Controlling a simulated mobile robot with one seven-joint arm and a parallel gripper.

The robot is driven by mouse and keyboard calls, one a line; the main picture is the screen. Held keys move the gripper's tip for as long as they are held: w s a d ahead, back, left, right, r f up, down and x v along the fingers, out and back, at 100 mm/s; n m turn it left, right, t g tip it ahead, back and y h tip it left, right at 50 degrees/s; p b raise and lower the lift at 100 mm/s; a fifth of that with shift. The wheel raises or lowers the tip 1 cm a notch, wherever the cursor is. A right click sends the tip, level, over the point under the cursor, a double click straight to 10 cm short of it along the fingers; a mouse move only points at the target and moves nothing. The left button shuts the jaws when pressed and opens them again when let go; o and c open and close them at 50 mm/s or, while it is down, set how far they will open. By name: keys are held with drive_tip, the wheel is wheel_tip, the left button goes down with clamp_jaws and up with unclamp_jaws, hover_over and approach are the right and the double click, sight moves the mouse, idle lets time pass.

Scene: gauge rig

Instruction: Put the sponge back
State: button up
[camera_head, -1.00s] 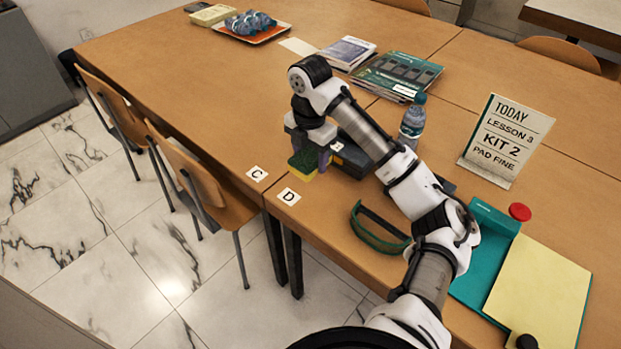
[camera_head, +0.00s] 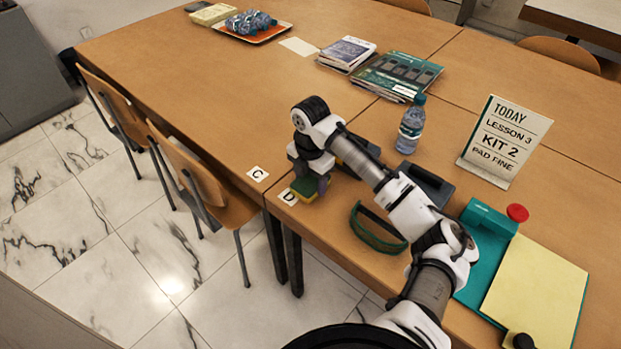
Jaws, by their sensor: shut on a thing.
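The sponge (camera_head: 301,194), green on top with a yellow lower part, is at the near edge of the table, close beside the label D (camera_head: 288,197). My gripper (camera_head: 308,186) is above it, shut on it, with its fingers partly hiding it. I cannot tell whether the sponge touches the table. The label C (camera_head: 257,174) lies to the left, across the table seam.
Dark boxes (camera_head: 428,184) lie behind and right of my arm, one partly hidden. Green goggles (camera_head: 377,229), a water bottle (camera_head: 411,126), a sign (camera_head: 505,142) and a teal board with yellow pad (camera_head: 535,290) stand right. Magazines (camera_head: 397,76) lie behind. The left tabletop is mostly clear.

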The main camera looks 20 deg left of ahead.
sight(310, 180)
drive_tip(key=o, duration=0.9)
wheel_tip(310, 180, up, 12)
drive_tip(key=shift+r+b, duration=0.2)
drive_tip(key=shift+b, duration=0.5)
